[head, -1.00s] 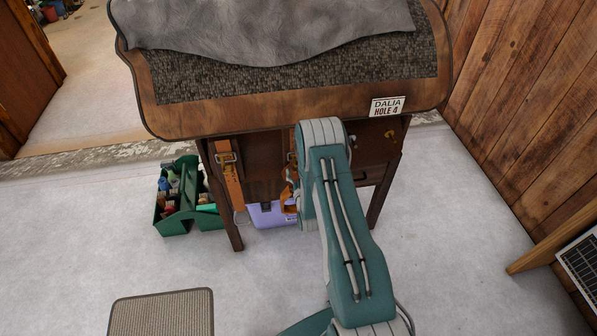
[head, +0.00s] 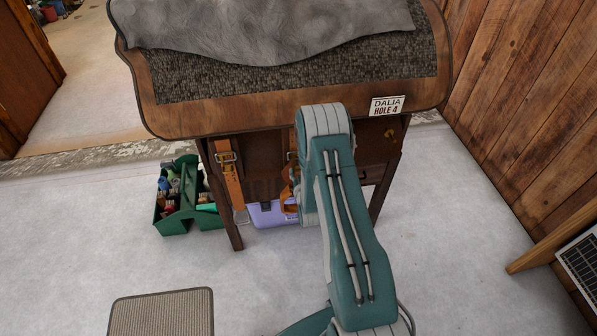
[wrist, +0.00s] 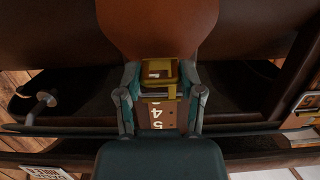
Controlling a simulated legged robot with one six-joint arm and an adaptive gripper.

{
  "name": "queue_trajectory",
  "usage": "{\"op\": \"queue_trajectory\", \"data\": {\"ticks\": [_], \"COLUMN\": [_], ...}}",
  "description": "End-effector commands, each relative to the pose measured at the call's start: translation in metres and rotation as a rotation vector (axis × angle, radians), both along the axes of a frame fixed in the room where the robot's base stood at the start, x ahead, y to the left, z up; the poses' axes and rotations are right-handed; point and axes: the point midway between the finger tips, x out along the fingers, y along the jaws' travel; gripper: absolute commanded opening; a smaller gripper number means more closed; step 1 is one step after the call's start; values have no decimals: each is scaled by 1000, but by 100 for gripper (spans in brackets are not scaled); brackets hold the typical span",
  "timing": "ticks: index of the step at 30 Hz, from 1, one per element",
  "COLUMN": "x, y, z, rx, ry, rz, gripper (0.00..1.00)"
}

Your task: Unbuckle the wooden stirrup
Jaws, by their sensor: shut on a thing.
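In the wrist view, my gripper (wrist: 160,78) has its two fingers closed on either side of a brass buckle (wrist: 158,67). A brown strap with the numbers 4 and 5 (wrist: 156,116) runs through between the fingers. A rounded orange-brown leather piece (wrist: 158,25) lies beyond the buckle. In the head view, my arm hides the gripper and part of an orange strap (head: 288,172). A second orange strap (head: 232,185) with a buckle (head: 227,158) hangs to the left. I cannot make out the wooden stirrup clearly.
A sign reading "DALIA HOLE 4" (head: 387,106) is on the leather-edged stand top (head: 240,124). A purple box (head: 266,214) sits below and a green caddy (head: 175,223) stands left. A mat (head: 162,312) lies in front.

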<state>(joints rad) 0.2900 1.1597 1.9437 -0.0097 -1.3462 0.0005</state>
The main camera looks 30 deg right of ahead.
Motion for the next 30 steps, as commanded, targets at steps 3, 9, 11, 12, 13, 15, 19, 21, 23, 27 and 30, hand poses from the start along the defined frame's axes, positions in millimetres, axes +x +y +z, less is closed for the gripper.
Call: {"op": "queue_trajectory", "data": {"ticks": [3,9,11,12,13,15,19,21,23,27,30], "x": [-2,-9,-11,-12,-12,-14,-16,-17,-18,-19,-19], "y": [1,3,4,4,4,5,5,6,6,7,6], "z": [9,18,20,22,23,27,32,36,39,45,50], "rx": [26,77,90,100,107,123,154,170,184,216,238], "ry": [89,265,315,349,373,431,535,591,640,754,833], "rz": [1,1,2,1,2,2,2,2,2,4,0], "gripper": [2,2,2,2,2,2,2,2,2,2,2]}}
